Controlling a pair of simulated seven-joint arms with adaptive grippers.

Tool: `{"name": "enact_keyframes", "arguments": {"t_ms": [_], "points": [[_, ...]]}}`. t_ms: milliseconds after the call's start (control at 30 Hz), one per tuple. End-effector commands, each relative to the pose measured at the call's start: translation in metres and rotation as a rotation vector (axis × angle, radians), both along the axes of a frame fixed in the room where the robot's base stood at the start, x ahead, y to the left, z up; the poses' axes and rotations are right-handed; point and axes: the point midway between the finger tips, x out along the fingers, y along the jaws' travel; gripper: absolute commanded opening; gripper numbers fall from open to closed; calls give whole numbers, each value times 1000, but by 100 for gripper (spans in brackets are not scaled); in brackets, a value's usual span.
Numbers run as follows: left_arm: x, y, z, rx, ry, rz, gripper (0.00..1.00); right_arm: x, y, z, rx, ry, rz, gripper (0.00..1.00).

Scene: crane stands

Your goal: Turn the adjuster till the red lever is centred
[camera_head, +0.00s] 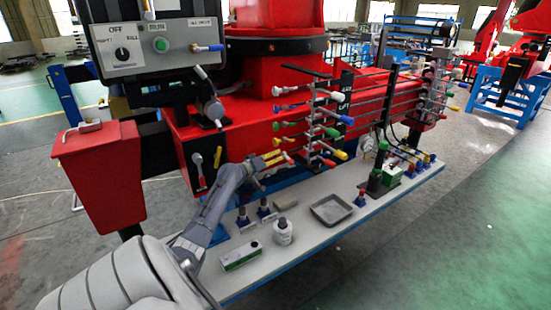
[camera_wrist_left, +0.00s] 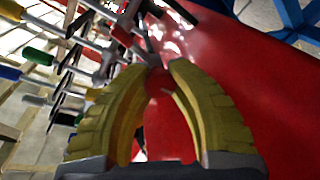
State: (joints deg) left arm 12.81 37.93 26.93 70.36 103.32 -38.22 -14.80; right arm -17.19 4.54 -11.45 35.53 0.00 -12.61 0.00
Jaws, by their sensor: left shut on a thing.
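My left gripper (camera_head: 281,160) reaches from the lower left to the near end of the lever rack on the red crane stand. In the left wrist view its yellow fingers (camera_wrist_left: 160,66) close together at the tips on a small grey piece, which I take to be the adjuster (camera_wrist_left: 153,58). The fingers hide most of it. A red-handled lever (camera_wrist_left: 121,36) lies just beyond the left fingertip; whether it is centred cannot be told. Several levers with red, blue, green and yellow handles stand on the rack (camera_head: 310,125). My right gripper is not in view.
A white bench (camera_head: 315,225) below holds a grey tray (camera_head: 331,209), a white bottle (camera_head: 282,232), a green and white box (camera_head: 240,256) and a green stand (camera_head: 388,165). A control box (camera_head: 150,45) hangs at upper left above a red bin (camera_head: 100,180).

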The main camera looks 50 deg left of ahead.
Motion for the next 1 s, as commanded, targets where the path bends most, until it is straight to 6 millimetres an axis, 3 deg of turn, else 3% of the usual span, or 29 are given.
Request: {"name": "enact_keyframes", "arguments": {"t_ms": [400,967,1000], "points": [[0,0,1,-200,24,0,0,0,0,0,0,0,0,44],[0,1,2,-237,27,0,0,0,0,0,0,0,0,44],[0,1,3,-237,27,0,21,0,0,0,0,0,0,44]]}}
